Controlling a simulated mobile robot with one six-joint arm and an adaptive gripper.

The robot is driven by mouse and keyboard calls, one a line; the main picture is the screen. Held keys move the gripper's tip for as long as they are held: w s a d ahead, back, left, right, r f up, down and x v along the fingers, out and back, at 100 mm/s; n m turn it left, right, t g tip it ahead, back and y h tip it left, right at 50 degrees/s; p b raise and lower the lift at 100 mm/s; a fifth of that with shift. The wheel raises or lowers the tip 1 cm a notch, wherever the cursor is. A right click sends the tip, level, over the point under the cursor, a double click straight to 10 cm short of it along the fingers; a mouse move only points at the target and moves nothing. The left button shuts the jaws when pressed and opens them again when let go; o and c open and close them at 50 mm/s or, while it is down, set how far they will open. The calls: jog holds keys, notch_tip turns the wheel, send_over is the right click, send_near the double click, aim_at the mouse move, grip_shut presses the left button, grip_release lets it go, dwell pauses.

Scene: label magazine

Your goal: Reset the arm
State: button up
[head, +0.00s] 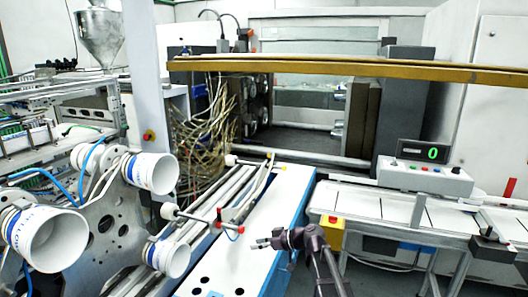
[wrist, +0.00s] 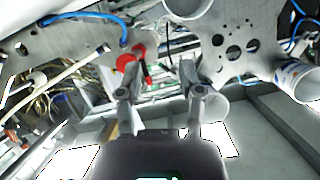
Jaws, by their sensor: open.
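My gripper (head: 263,243) is at the lower middle of the head view, above the white top of the blue-sided machine bed (head: 240,265), with its fingers toward the left. In the wrist view my gripper (wrist: 160,88) has its two fingers apart, with nothing between them. Part of my dark arm runs down from it to the bottom edge of the head view. A red round part (wrist: 126,62) shows just beyond the left finger in the wrist view; I cannot tell how far away it is.
A metal plate with several white cups (head: 152,172) stands at the left. A conveyor table (head: 375,205) with a control box (head: 424,178) and a yellow box (head: 333,231) are at the right. A brown beam (head: 350,68) crosses the back. Loose hoses (head: 205,125) hang behind.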

jog(key=s+d+f+m+g+h+p, duration=0.2)
jog(key=s+d+m+h, duration=0.4)
jog(key=s+d, duration=0.3)
jog(key=s+d+f+m+g+h+p, duration=0.1)
jog(key=s+d+f+m+h+p, duration=0.1)
jog(key=s+d+f+m+h, duration=0.2)
jog(key=s+d+m+h, duration=0.1)
jog(key=s+d+h, duration=0.2)
jog(key=s+d, duration=0.3)
jog(key=shift+f+m+g+p, duration=0.3)
jog(key=shift+f+m+g, duration=0.05)
jog(key=shift+m+g, duration=0.05)
jog(key=shift+w, duration=0.1)
